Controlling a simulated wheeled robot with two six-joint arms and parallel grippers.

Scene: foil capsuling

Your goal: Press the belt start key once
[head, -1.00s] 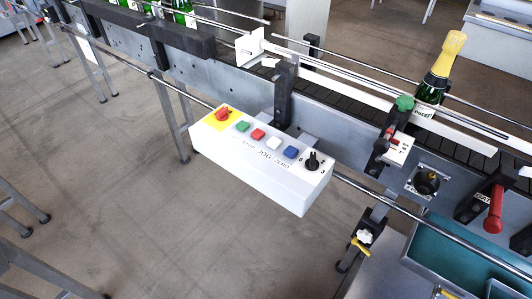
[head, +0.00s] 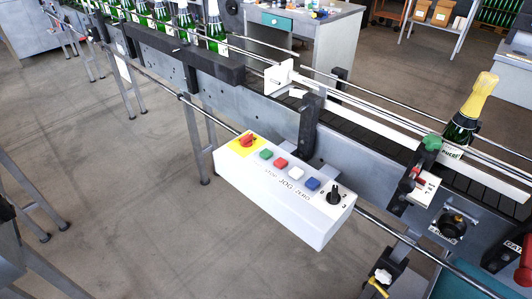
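A white control box (head: 282,192) hangs on the rail in front of the conveyor belt (head: 365,135). On its top, from left to right, sit a red knob (head: 247,141) on a yellow plate, a green key (head: 266,154), a red key (head: 281,163), a white key (head: 296,173), a blue key (head: 313,184) and a black rotary selector (head: 334,194). Printing below the keys reads STOP, JOG and ZERO; any label under the green key is not legible. Neither of my grippers is in the head view.
A gold-foiled bottle (head: 462,125) stands on the belt at the right, behind a green knob (head: 432,143). Several green bottles (head: 187,32) stand at the upper left. A red handle (head: 524,268) is at the right edge. The floor before the box is clear.

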